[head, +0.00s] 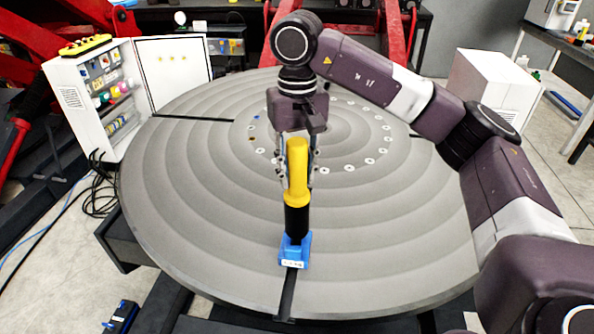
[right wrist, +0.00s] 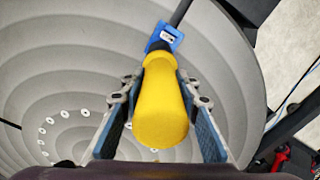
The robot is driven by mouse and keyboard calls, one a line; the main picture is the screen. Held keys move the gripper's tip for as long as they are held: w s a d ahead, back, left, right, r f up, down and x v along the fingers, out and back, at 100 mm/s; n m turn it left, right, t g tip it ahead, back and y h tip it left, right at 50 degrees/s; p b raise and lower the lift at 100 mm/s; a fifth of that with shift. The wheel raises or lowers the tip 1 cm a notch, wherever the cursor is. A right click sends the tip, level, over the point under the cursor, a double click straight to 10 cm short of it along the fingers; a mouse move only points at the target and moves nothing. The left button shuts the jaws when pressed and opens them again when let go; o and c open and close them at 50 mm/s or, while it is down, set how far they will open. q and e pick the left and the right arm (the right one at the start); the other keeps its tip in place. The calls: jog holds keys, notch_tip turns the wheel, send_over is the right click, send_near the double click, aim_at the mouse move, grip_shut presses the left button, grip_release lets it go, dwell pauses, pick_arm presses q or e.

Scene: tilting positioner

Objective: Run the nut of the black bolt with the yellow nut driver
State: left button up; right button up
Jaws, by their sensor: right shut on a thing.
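The yellow nut driver (head: 297,172) stands upright, with a yellow handle above a black lower part. Its lower end is in a blue holder (head: 294,251) near the front of the round table. My right gripper (head: 298,182) is shut on the yellow handle from above, one finger on each side. In the right wrist view the handle (right wrist: 161,105) lies between the two fingers, and the blue holder (right wrist: 165,38) shows beyond it. I cannot make out the black bolt or its nut; my gripper and arm hide part of the hole ring. My left gripper is not in view.
The big grey ribbed round table (head: 190,215) carries a ring of pale-rimmed holes around its middle. Small blue and yellow spots show at the ring's left. A white control cabinet (head: 85,95) stands at the left. The tabletop beside the holder is clear.

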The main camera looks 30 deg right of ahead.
aim_at(297, 141)
jog(key=shift+f+b, duration=0.95)
jog(key=shift+f, duration=0.2)
dwell(1.7)
jog(key=shift+s+f, duration=0.15)
jog(key=shift+f, duration=0.05)
dwell(1.1)
jog(key=r+p, duration=0.5)
jog(key=r, duration=0.2)
jog(key=shift+w+r, duration=0.2)
notch_tip(297, 141, up, 3)
jog(key=shift+f+p, duration=0.2)
jog(key=shift+p, duration=0.9)
jog(key=shift+f, duration=0.1)
